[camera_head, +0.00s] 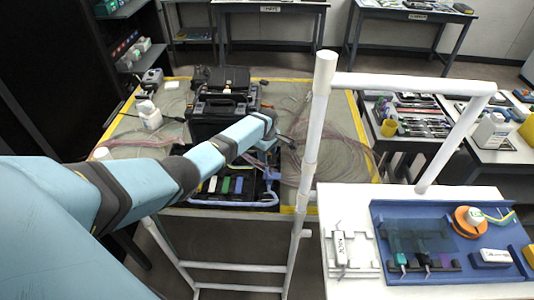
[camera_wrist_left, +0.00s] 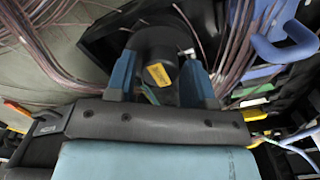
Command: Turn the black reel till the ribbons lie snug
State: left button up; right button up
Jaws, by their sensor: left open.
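In the left wrist view the black reel (camera_wrist_left: 158,42) is a dark round hub with a yellow label, set on a wider dark base. My left gripper (camera_wrist_left: 159,66) is open, with one blue finger on each side of the reel; I cannot tell whether they touch it. Pinkish-brown ribbons (camera_wrist_left: 235,45) run past the reel on the right, and more lie at the left. In the head view the ribbons (camera_head: 345,148) spread loosely across the table right of my left gripper (camera_head: 287,142). I cannot make out the reel there. My right gripper is not in view.
Black cases (camera_head: 222,105) stand on the yellow-edged table behind my left arm. An open black tray (camera_head: 235,187) with coloured parts and a blue handle lies below the arm. A white pipe frame (camera_head: 316,120) rises close to the gripper's right. A white bench (camera_head: 335,208) stands at right.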

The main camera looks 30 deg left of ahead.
pick_arm(q)
jog(key=shift+c, duration=0.4)
jog(key=c, duration=0.6)
jog(key=shift+o, duration=0.2)
